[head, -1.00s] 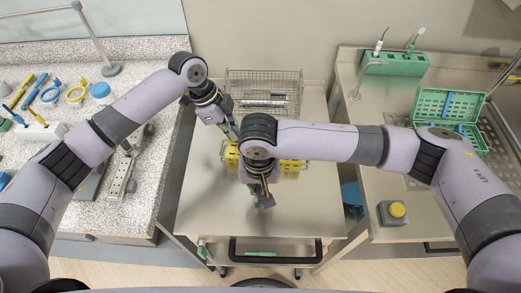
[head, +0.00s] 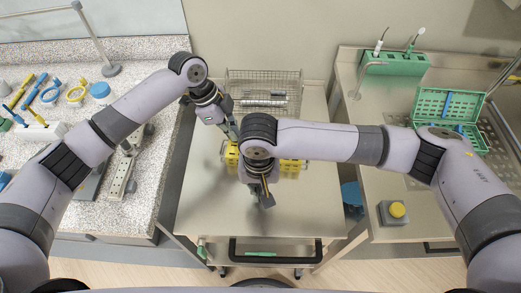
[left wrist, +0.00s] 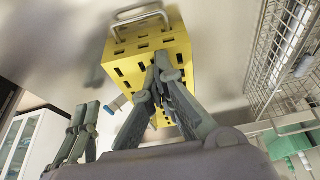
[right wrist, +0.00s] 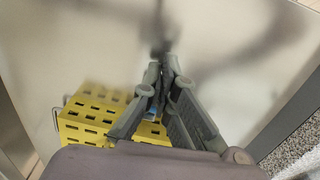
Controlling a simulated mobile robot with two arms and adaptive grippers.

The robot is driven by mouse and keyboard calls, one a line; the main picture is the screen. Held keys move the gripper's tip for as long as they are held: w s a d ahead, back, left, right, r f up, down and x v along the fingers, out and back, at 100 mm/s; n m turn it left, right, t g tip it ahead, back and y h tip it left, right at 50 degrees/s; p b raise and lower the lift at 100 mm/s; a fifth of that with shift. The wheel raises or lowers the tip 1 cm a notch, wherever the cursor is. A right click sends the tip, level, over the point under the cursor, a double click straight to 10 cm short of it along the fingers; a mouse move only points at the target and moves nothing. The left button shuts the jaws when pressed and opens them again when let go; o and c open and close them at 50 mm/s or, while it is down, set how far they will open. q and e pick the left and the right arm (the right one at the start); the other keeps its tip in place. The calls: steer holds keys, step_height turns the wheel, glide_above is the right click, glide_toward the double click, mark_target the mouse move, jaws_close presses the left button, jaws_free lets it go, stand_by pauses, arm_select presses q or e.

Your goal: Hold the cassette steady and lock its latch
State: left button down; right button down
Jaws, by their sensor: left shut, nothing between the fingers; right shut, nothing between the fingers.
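The yellow slotted cassette (head: 292,165) lies on the steel cart top, mostly hidden behind my right arm in the head view. The left wrist view shows its slotted yellow faces (left wrist: 150,50) and a metal handle (left wrist: 140,18). A small blue-tipped part (left wrist: 116,104) sticks out at its side; I cannot tell whether it is the latch or its state. My left gripper (head: 233,132) is shut and empty, its tips at the cassette; contact is unclear. My right gripper (head: 266,202) is shut and empty, in front of the cassette (right wrist: 90,118), which shows lower left in the right wrist view.
A wire basket (head: 264,88) stands behind the cassette. The cart top (head: 210,205) is clear towards its front handle. A speckled counter with tools is on the left. On the right bench are a green open tray (head: 450,118) and a yellow button (head: 397,210).

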steer(key=shift+w, duration=0.2)
steer(key=shift+w+d, duration=0.1)
steer(key=shift+w, duration=0.5)
steer(key=shift+s+r, duration=1.5)
steer(key=shift+s, duration=0.05)
step_height(320, 180, up, 12)
steer(key=c, duration=2.4)
jaws_free()
